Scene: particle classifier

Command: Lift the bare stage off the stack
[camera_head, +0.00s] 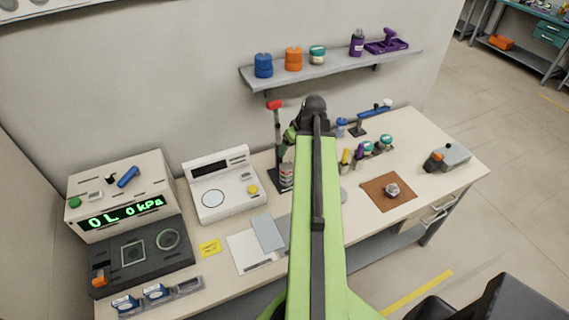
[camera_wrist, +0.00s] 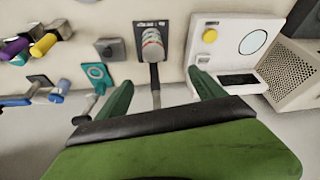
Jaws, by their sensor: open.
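The stack (camera_head: 286,174) is a short banded cylinder on a dark base beside a post with a red top (camera_head: 276,105), left of my arm in the head view. In the wrist view the stack (camera_wrist: 153,45) shows grey, white and reddish bands, seen at top centre. I cannot tell the bare stage from the other layers. My gripper (camera_wrist: 160,80) is open and empty. Its two green fingers are spread to either side of the dark post, with the stack beyond their tips. In the head view my arm mostly hides the gripper.
A pressure unit (camera_head: 125,200) is farther left. Several small coloured tools stand right of my arm, near a brown mat (camera_head: 376,204). A wall shelf (camera_head: 335,72) hangs above.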

